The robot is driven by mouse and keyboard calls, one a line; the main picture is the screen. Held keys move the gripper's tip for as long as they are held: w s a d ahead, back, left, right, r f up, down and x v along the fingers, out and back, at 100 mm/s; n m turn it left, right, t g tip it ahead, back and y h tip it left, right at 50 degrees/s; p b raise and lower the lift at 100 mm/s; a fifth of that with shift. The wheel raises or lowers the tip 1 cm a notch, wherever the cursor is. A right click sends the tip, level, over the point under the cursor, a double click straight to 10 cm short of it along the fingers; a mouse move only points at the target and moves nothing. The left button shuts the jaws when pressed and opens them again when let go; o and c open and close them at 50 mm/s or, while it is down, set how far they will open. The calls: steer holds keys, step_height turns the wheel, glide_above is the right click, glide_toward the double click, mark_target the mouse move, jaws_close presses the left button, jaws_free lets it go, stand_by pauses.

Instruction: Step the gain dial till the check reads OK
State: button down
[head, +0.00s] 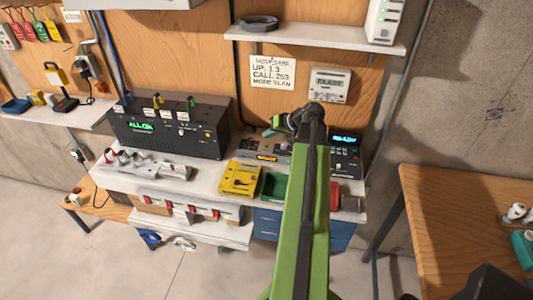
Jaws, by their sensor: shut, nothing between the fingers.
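No dial is clearly labelled as gain at this size. A grey unit with a small orange display (267,157) stands on the bench, partly hidden behind my arm. A black unit with a cyan display (345,138) and small keys stands just right of my arm; its text is too small to read surely. A large black box (170,128) at left has a green display that seems to read ALL OK. A wall box (330,84) reads READY. My gripper (272,130) is shut and empty, above the grey unit; I cannot tell whether it touches anything.
A yellow box (240,178) and a green tray (272,188) sit at the bench front. A setup card (272,73) hangs under the wall shelf (320,38). A wooden table (440,210) stands at right. Open floor lies at lower left.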

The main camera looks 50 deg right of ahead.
mark_target(262, 144)
steer(key=shift+f+b, duration=0.7)
steer(key=shift+f, duration=0.6)
stand_by(0.9)
steer(key=shift+f+b, duration=0.4)
steer(key=shift+f+b, duration=0.4)
stand_by(0.4)
steer(key=shift+r, duration=0.2)
steer(key=shift+r+p, duration=0.65)
steer(key=shift+p, duration=0.2)
step_height(262, 144, up, 5)
steer(key=p, duration=0.5)
